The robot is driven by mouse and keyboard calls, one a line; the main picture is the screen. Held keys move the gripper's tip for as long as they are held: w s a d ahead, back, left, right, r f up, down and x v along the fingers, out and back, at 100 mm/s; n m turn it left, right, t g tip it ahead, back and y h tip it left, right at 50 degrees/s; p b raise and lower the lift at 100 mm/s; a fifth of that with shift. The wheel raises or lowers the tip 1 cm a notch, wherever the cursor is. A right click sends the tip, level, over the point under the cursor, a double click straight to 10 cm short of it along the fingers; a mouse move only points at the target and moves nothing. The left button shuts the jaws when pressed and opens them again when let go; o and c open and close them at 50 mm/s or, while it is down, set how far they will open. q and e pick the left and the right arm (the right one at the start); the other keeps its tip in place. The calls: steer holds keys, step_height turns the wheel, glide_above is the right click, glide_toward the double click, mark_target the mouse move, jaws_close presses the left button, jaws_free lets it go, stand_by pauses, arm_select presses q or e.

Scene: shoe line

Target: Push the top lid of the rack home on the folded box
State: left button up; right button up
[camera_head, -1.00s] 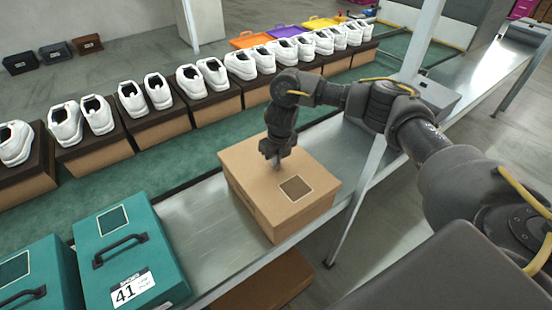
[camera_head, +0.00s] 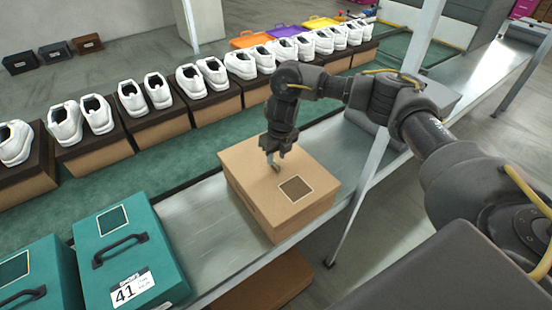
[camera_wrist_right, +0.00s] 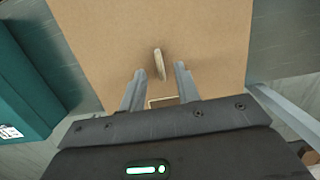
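The folded cardboard box (camera_head: 265,203) is brown and stands closed on the metal shelf. Its flat top lid carries a dark square label (camera_head: 296,189). In the right wrist view the lid (camera_wrist_right: 105,35) fills most of the picture, and a small pale oval piece (camera_wrist_right: 160,64) shows on it just beyond my fingertips. My right gripper (camera_head: 273,160) is over the rear part of the lid, pointing down. In the wrist view its two fingers (camera_wrist_right: 159,78) are apart with nothing held between them. I cannot tell whether the fingertips touch the lid. My left gripper is out of view.
Teal boxes (camera_head: 130,255) with dark handles stand on the shelf (camera_head: 205,225) at front left. A slanted metal post (camera_head: 370,180) rises right of the box. White shoes (camera_head: 130,98) on boxes line the green belt (camera_head: 200,152) behind. Bare shelf lies between teal and brown boxes.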

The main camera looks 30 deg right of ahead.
step_height(320, 180, up, 9)
steer(key=s, duration=0.1)
steer(key=shift+s+f, duration=0.2)
steer(key=shift+f, duration=0.1)
